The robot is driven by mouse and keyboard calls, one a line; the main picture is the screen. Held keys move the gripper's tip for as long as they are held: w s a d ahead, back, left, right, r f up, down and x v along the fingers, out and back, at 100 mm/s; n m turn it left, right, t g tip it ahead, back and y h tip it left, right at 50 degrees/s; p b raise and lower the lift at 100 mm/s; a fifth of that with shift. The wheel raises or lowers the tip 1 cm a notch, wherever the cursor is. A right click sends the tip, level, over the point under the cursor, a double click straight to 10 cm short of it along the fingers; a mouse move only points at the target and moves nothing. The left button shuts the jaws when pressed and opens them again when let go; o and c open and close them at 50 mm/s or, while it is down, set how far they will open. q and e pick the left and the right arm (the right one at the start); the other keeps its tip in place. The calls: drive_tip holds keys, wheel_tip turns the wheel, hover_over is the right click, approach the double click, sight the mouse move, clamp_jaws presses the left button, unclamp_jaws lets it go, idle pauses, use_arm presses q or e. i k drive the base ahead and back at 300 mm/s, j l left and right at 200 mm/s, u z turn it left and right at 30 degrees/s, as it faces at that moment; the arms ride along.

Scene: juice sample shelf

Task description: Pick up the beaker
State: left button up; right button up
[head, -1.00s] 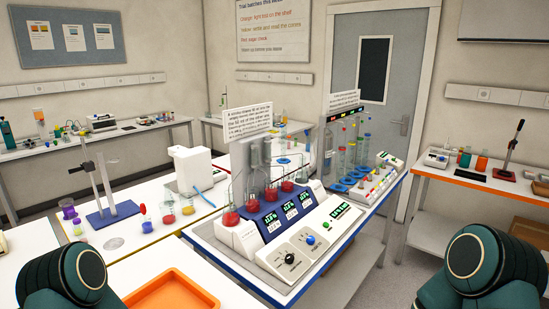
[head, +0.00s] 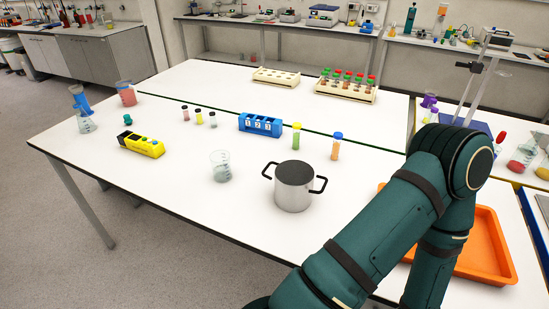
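A small clear glass beaker (head: 221,167) stands upright on the white table, left of the steel pot, with a little pale contents or tint low down. More glassware stands at the table's far left: a beaker with red liquid (head: 126,95), a piece with blue in it (head: 79,98) and a clear beaker (head: 85,123) close to it. Which of these the task means cannot be told. One of my green arms fills the lower right. Neither gripper is in view.
A steel pot (head: 293,188) with black handles stands right of the clear beaker. Nearby are a yellow block (head: 142,145), a blue numbered rack (head: 260,125) and several small vials. An orange tray (head: 480,262) lies beyond my arm. The table's front left is clear.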

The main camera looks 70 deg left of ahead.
sight(221, 168)
drive_tip(key=k+u, duration=0.15)
drive_tip(key=k, duration=0.5)
drive_tip(key=u, duration=1.5)
drive_tip(key=l+u, duration=0.1)
drive_tip(key=u, duration=0.3)
drive_tip(key=l+u, duration=0.1)
drive_tip(key=u, duration=0.35)
drive_tip(key=l+u, duration=0.1)
drive_tip(key=u, duration=0.3)
drive_tip(key=i+l, duration=0.1)
drive_tip(key=l, duration=0.6)
drive_tip(key=i, duration=0.1)
